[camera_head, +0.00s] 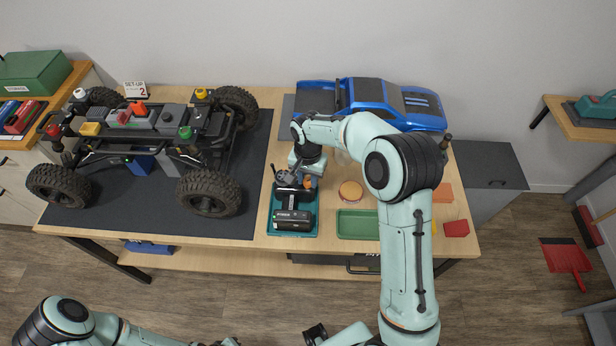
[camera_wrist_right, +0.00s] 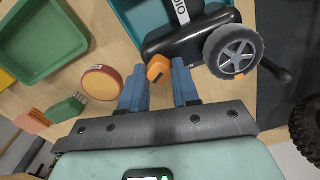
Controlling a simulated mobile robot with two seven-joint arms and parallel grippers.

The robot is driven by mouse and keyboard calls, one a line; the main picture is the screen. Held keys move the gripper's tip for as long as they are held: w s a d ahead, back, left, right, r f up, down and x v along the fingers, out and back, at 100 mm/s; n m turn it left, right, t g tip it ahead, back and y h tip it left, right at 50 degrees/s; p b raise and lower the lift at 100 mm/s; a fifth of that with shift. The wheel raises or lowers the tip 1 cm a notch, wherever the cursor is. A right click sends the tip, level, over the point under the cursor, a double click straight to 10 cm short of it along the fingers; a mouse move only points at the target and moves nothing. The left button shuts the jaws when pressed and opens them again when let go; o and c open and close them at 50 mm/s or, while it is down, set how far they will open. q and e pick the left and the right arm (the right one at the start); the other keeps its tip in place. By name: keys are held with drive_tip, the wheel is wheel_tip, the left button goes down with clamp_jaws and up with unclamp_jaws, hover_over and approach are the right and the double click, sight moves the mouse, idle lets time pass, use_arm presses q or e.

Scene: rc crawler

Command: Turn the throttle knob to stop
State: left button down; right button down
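The dark radio transmitter (camera_head: 293,219) lies in a teal tray (camera_head: 273,229) near the front middle of the table. The orange throttle knob (camera_wrist_right: 159,68) is on its edge, beside a grey steering wheel (camera_wrist_right: 234,51).
The crawler chassis (camera_head: 140,130) stands on a dark mat at left. A blue truck body (camera_head: 382,100) lies at the back. A round orange-rimmed tin (camera_head: 350,191) and a green tray (camera_head: 357,224) sit right of the transmitter. Small red and orange blocks lie farther right.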

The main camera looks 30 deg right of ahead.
sight(308, 181)
drive_tip(key=shift+n, duration=0.3)
drive_tip(key=n, duration=0.5)
drive_tip(key=shift+n, duration=0.3)
use_arm(q)
drive_tip(key=shift+w+r+p, duration=0.45)
drive_tip(key=shift+r+p, duration=0.05)
drive_tip(key=shift+r, duration=0.15)
use_arm(e)
drive_tip(key=n, duration=0.5)
drive_tip(key=shift+n, duration=0.4)
drive_tip(key=c, duration=0.8)
unclamp_jaws()
use_arm(q)
drive_tip(key=shift+w+r+p, duration=0.45)
drive_tip(key=shift+w+r, duration=0.05)
drive_tip(key=shift+r, duration=0.15)
use_arm(e)
wheel_tip(308, 181, up, 13)
drive_tip(key=shift+r, duration=0.2)
